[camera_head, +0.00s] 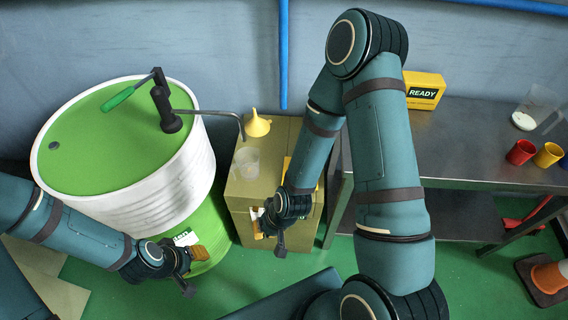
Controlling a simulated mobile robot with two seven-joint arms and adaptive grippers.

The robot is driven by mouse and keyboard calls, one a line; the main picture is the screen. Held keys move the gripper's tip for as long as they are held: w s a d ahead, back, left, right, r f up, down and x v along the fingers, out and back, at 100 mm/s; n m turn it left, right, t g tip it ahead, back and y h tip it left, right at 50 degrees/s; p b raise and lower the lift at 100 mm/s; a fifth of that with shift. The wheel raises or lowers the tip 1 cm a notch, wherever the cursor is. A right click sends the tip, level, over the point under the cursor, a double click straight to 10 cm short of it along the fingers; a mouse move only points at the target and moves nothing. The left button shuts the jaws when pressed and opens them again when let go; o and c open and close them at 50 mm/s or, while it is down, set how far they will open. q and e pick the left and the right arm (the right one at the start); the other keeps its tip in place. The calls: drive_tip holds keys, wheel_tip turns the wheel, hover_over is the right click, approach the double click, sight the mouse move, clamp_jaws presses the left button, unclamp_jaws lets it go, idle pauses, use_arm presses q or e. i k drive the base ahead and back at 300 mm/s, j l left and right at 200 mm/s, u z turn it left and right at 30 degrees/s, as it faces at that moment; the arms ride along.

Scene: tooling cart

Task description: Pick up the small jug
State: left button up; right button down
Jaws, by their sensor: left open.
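A small clear jug (246,163) stands upright on top of the tan cabinet (279,146), under the outlet end of the bent pipe from the drum pump. My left gripper (196,271) is open and empty, in front of the drum, lower and to the left of the jug. My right gripper (267,234) hangs at the front of the cabinet, below and to the right of the jug. Its jaws are too small and dark to tell whether they are open. Neither gripper touches the jug.
A green-topped white drum (180,178) with a hand pump (163,103) stands left. A yellow funnel (257,124) is behind the jug. The steel bench (462,152) holds a larger clear jug (537,106), red (520,152) and yellow (547,155) cups, and a READY box (423,90).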

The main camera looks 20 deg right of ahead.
sight(250, 172)
drive_tip(key=i+l+z, duration=0.1)
drive_tip(key=l+z, duration=0.3)
drive_tip(key=i+l+z, duration=0.1)
drive_tip(key=z, duration=0.35)
drive_tip(key=i+l, duration=0.2)
drive_tip(key=l, duration=0.25)
